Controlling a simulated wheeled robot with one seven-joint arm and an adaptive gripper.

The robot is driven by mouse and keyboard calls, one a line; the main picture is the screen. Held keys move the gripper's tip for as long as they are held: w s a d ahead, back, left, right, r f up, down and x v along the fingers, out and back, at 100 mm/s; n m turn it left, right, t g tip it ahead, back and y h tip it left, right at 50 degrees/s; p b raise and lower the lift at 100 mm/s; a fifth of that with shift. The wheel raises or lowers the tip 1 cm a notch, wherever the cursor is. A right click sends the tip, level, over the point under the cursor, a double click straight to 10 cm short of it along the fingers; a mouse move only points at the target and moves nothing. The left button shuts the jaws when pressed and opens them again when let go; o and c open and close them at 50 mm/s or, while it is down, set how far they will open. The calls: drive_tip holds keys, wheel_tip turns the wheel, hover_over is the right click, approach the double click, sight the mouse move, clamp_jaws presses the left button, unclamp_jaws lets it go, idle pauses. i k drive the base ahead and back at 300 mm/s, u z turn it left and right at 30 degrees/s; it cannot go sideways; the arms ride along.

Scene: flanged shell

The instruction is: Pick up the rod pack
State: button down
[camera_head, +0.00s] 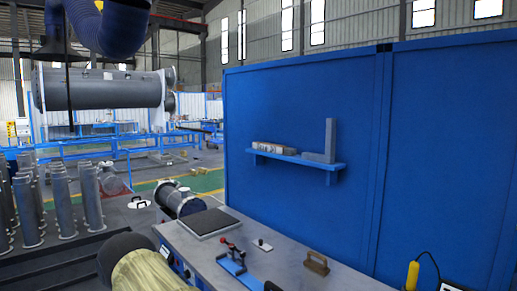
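A pale, low pack (275,148), which looks like the rod pack, lies lengthwise on the blue wall shelf (300,160). It has dark marks on its front side. It lies on the left part of the shelf, beside a grey angle piece (330,142) that stands on the right part. My gripper does not show in this view, so its place relative to the pack cannot be told.
Below the shelf, a grey workbench (285,264) holds a dark flat plate (209,223), a red-and-blue clamp (231,257), a brown handled block (316,263) and a yellow-handled tool (412,275). A blue panel wall (430,150) stands behind. Flanged cylinders (91,200) crowd the left floor.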

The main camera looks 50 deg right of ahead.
sight(267, 147)
drive_tip(key=i, duration=0.25)
drive_tip(key=z, duration=0.8)
